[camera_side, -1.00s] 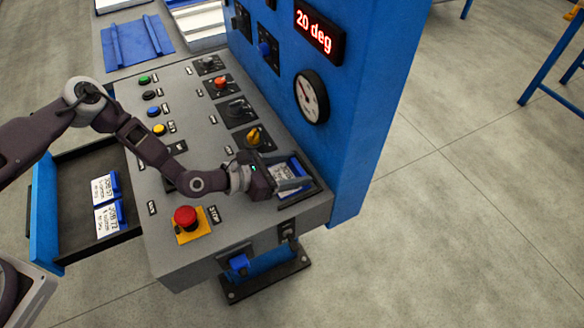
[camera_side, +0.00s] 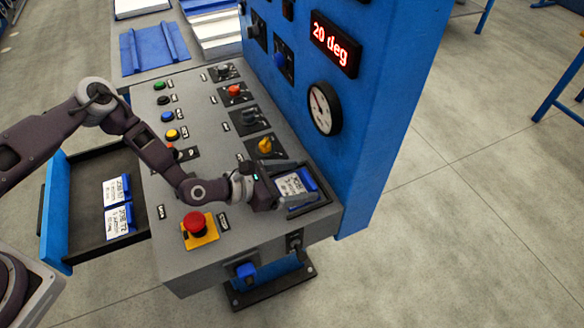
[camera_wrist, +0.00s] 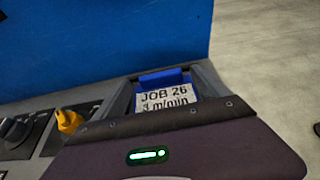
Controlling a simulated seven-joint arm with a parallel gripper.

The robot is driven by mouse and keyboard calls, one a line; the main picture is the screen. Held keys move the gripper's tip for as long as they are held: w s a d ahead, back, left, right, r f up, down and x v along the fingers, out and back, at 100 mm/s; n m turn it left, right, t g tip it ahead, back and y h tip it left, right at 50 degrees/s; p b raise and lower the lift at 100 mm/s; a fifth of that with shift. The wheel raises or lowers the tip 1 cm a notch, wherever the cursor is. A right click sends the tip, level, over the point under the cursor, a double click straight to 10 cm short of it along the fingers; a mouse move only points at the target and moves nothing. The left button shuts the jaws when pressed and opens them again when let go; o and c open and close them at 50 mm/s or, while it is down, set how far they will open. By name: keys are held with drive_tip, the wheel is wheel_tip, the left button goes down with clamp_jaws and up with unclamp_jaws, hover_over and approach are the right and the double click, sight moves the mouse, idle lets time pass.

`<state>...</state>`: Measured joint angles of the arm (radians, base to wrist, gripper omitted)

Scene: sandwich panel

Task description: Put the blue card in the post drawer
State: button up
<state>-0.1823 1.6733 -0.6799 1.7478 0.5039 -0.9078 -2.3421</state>
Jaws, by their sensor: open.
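The blue card (camera_side: 298,184), with a white label, is in the black-framed recess at the right end of the panel. In the wrist view its label (camera_wrist: 166,98) reads "JOB 26, 3 m/min", below a blue upper edge. My gripper (camera_side: 283,186) is open at the left side of this card, low over the panel; its body hides part of the card. I cannot tell whether the fingers touch it. The open drawer (camera_side: 90,240) at the left holds two more blue cards (camera_side: 117,190) (camera_side: 119,219) with white labels. I see no drawer name.
A red stop button (camera_side: 197,225) on a yellow base stands near my forearm. A yellow knob (camera_side: 265,146) and several other buttons and switches rise from the panel. The upright blue cabinet (camera_side: 365,130) with a gauge (camera_side: 324,108) and a "20 deg" display stands behind the recess.

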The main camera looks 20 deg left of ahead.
sight(285, 193)
drive_tip(key=s+a+r, duration=0.2)
drive_tip(key=r, duration=0.1)
wheel_tip(285, 193, up, 5)
drive_tip(key=shift+r, duration=0.15)
